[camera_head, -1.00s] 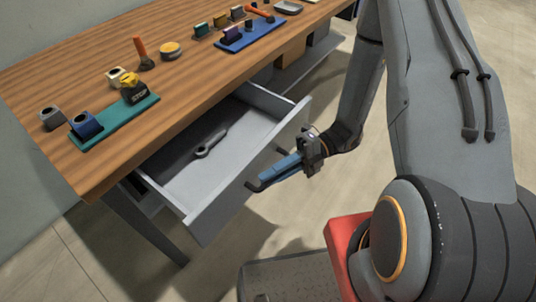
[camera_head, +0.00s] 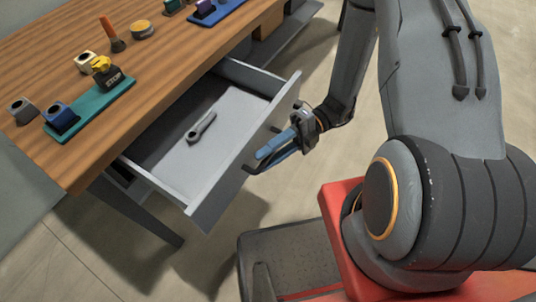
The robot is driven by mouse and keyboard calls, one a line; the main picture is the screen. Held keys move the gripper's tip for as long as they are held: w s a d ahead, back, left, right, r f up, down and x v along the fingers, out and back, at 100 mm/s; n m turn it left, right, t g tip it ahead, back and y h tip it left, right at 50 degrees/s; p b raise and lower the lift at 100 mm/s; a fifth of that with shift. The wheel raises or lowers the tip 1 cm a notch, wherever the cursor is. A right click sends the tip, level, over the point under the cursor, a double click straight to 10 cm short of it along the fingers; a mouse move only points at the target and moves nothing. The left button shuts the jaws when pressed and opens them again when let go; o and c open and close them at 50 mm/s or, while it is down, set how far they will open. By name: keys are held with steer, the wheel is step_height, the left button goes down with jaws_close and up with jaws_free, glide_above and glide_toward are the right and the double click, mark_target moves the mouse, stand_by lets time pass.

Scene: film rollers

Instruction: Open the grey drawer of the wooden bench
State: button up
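The wooden bench (camera_head: 160,75) fills the left side. Its grey drawer (camera_head: 246,150) is pulled well out, with its inside in view. A small grey tool (camera_head: 201,126) lies on the drawer floor. A dark bar handle (camera_head: 249,168) runs along the drawer front, partly hidden by my fingers. My gripper (camera_head: 270,157) is at the handle, outside the drawer front. Its blue fingers appear parted, with a dark gap between them; exact contact with the handle is hard to see.
On the bench top are a teal tray (camera_head: 98,110) with blocks, a blue tray (camera_head: 222,10), an orange-handled brush (camera_head: 112,36) and a round tin (camera_head: 142,29). Bare floor (camera_head: 135,260) lies below the drawer. A bench leg (camera_head: 130,212) stands at the left.

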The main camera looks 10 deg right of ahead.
steer(key=b+v, duration=0.1)
steer(key=v, duration=0.6)
steer(key=shift+w+d, duration=0.15)
steer(key=shift+d, duration=0.2)
stand_by(0.4)
steer(key=d+r+n+t+h+p, duration=0.2)
steer(key=r+n+h, duration=0.5)
steer(key=n, duration=0.9)
steer(key=d+r+n+t+h+p, duration=0.2)
steer(key=r+n+t+h, duration=0.3)
steer(key=r+n+h, duration=0.3)
step_height(320, 180, up, 4)
steer(key=s+n, duration=0.1)
steer(key=n, duration=0.8)
steer(key=shift+d, duration=0.25)
